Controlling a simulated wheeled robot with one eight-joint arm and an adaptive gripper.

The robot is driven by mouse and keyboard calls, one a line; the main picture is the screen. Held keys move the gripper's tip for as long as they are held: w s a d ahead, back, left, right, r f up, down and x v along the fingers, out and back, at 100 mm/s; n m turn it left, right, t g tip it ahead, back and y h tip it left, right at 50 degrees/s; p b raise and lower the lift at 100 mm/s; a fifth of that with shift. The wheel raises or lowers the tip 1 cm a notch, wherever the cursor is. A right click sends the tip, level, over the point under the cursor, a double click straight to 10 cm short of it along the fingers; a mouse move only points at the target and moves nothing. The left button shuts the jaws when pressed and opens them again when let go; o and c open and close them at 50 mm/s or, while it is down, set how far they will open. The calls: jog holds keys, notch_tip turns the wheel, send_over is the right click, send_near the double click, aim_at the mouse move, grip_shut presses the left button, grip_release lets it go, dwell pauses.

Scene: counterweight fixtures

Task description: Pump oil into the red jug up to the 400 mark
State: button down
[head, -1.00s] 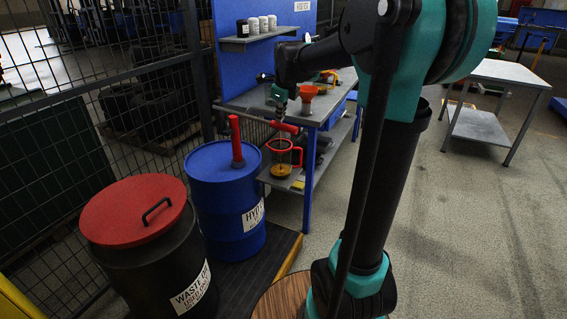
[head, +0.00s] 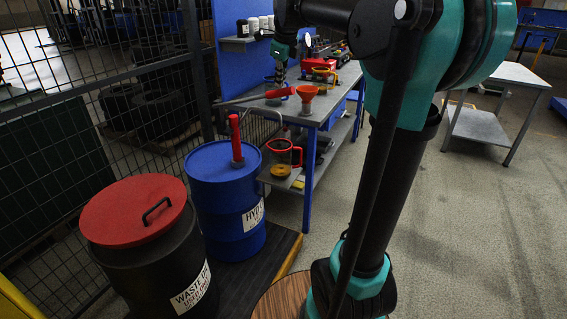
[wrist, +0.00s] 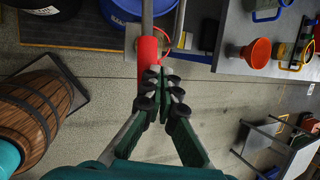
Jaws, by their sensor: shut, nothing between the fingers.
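The clear jug with a red rim and handle (head: 283,155) stands upright on a low ledge beside the blue drum (head: 222,185). Amber oil shows in its bottom part; its marks are too small to read. A red pump post (head: 236,138) rises from the drum top. The pump's red lever (head: 270,96) reaches right, raised well above the jug. My gripper (head: 279,82) is shut and empty at the lever. In the wrist view its fingertips (wrist: 160,84) are close to the lever's red grip (wrist: 148,58); contact is unclear. The jug is mostly hidden there.
A workbench (head: 310,113) behind holds an orange funnel (head: 307,92), a yellow-handled jug (head: 322,77) and a red box. A black waste drum with a red lid (head: 135,208) stands at left. A grey table (head: 480,127) stands at right, with open floor before it.

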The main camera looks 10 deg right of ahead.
notch_tip(320, 180, down, 13)
notch_tip(320, 180, up, 13)
dwell(0.9)
jog(key=shift+f, duration=0.15)
